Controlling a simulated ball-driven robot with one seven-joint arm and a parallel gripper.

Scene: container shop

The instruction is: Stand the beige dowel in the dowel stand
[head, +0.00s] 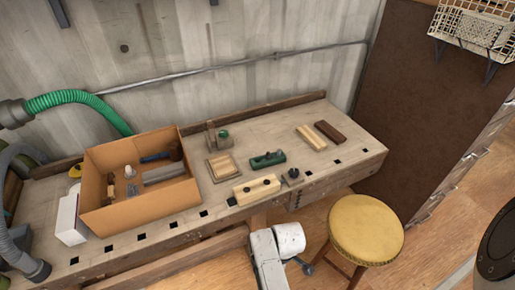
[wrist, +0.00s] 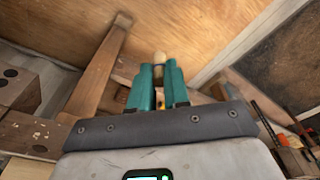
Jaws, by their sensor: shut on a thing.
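My gripper (wrist: 159,76) has teal fingers, shut on the beige dowel (wrist: 159,58), whose rounded pale end shows between and just beyond the fingertips in the wrist view. The rest of the dowel is hidden by the fingers. The dowel stand appears to be the pale wooden block with dark holes (head: 256,190) at the bench's front edge in the head view. A block with dark holes also shows at the left edge of the wrist view (wrist: 14,84), apart from my gripper. The dowel cannot be made out in the head view.
On the workbench (head: 226,214) are a cardboard box of tools (head: 150,211), a green plane (head: 267,160), stacked pale wood (head: 221,166) and two wooden bars, one pale (head: 311,138) and one dark (head: 330,132). A yellow stool (head: 366,230) stands in front of the bench, right of my arm.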

